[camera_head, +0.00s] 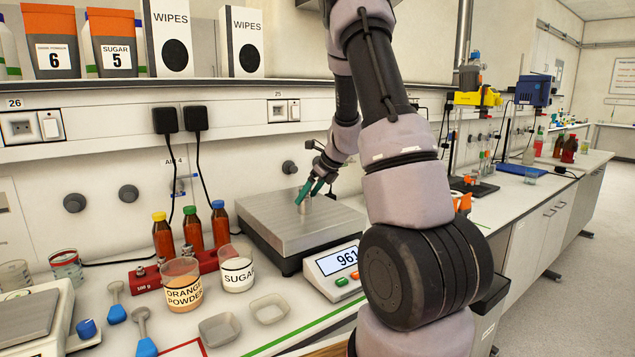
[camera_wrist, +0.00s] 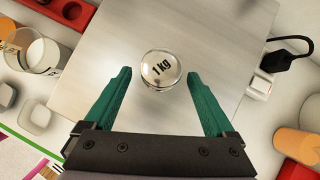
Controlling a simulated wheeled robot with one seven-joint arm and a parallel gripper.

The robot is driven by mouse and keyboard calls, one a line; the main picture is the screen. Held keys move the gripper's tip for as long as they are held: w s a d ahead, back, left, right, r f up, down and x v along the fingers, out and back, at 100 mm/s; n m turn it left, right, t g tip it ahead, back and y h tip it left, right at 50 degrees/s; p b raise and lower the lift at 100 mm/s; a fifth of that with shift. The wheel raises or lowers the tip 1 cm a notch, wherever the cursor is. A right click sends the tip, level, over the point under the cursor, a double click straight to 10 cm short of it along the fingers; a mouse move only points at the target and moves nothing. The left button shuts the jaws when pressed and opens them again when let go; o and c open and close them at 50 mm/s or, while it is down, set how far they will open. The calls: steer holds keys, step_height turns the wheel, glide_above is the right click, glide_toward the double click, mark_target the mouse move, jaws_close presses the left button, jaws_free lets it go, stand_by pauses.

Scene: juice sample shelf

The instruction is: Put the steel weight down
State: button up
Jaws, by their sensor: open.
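The steel weight (camera_wrist: 161,69) is a round shiny cylinder marked "1 kg" on top. It stands on the bare metal plate of the scale (camera_head: 290,226), and its side shows in the head view (camera_head: 304,205). My gripper (camera_wrist: 160,76) has green fingers that are open, one to each side of the weight with a gap, in the wrist view. In the head view my gripper (camera_head: 313,190) is over the plate, at the weight. The scale's display (camera_head: 341,260) reads "961", with its right end cut off by my arm.
Left of the scale stand several brown bottles (camera_head: 192,228), a red weight block (camera_head: 146,278), a beaker of orange powder (camera_head: 181,284) and a beaker of sugar (camera_head: 237,268). Weighing dishes (camera_head: 219,329) lie in front. A shelf edge (camera_head: 120,92) runs above. The plate around the weight is clear.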

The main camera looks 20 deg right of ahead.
steer(key=v, duration=1)
steer(key=s+a+r+n, duration=1)
steer(key=s+r+n, duration=0.1)
steer(key=s+a+r+n+h, duration=0.1)
steer(key=s+a+r+n, duration=0.1)
steer(key=s+n, duration=0.5)
steer(key=s+a+r+n+t, duration=0.1)
steer(key=s+a+n, duration=0.1)
steer(key=s+n, duration=0.5)
steer(key=shift+s+a+r+h, duration=0.15)
steer(key=shift+s+r+h, duration=0.25)
steer(key=shift+s, duration=0.55)
